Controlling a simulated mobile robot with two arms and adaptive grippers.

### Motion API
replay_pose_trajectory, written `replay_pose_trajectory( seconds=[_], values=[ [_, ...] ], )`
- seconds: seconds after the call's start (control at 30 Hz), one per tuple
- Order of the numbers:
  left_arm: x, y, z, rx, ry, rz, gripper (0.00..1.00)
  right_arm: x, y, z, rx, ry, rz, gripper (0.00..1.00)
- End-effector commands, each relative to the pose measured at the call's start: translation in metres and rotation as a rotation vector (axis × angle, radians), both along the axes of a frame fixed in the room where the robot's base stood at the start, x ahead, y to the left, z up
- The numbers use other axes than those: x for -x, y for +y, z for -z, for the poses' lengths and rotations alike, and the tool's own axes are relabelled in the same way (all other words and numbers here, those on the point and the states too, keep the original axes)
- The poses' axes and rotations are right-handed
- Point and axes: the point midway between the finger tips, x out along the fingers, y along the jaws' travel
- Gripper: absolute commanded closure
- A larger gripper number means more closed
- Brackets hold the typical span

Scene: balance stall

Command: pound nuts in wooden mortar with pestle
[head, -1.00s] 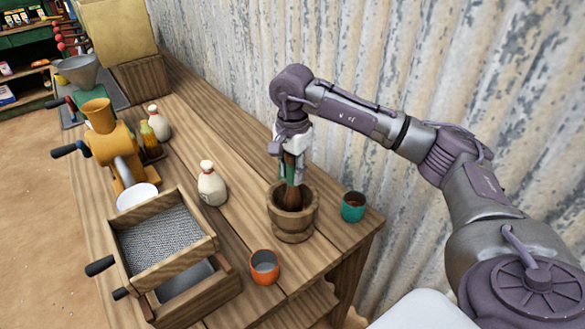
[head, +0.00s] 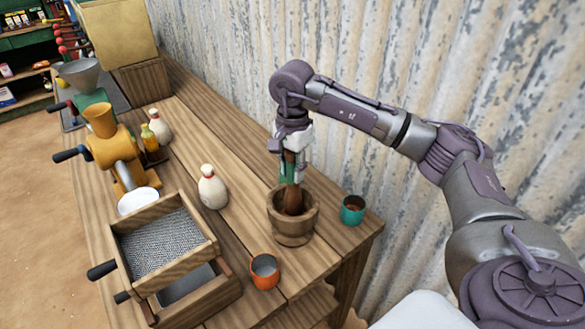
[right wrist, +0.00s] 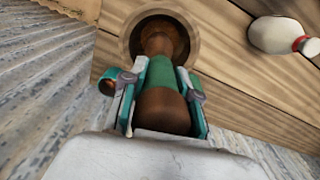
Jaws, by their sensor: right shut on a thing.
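The wooden mortar (head: 293,228) stands on the table near its right end. The pestle (head: 292,199), brown wood with a green band, is upright with its lower end inside the mortar. My right gripper (head: 292,172) is shut on the pestle from above. In the right wrist view the gripper (right wrist: 160,100) has its fingers on both sides of the pestle's green band (right wrist: 157,73), and the pestle runs into the mortar's (right wrist: 189,27) mouth. The nuts cannot be made out inside the mortar. My left gripper is not in view.
A teal cup (head: 353,210) stands right of the mortar, an orange cup (head: 264,272) in front. A white bottle (head: 212,187) stands to the left. A wooden sieve box (head: 165,245) and yellow grinder (head: 113,150) are further left. A corrugated wall (head: 400,70) rises behind.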

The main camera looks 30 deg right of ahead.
Motion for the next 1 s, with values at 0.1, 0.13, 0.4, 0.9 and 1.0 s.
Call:
replay_pose_trajectory(
  seconds=[0.1, 0.13, 0.4, 0.9, 1.0],
  values=[
    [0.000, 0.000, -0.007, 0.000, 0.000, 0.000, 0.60, 0.000, 0.000, -0.011, 0.000, -0.002, 0.000, 1.00],
    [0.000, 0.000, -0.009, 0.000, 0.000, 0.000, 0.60, 0.000, 0.000, -0.014, 0.000, -0.002, 0.000, 1.00],
    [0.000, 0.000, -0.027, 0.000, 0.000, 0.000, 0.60, -0.001, 0.000, -0.042, -0.001, -0.003, 0.000, 1.00],
    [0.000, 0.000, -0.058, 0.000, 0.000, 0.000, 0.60, -0.001, 0.000, -0.089, -0.001, -0.002, 0.000, 1.00],
    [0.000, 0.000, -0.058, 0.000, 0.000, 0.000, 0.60, 0.000, 0.000, -0.090, -0.001, -0.001, 0.000, 1.00]
  ],
)
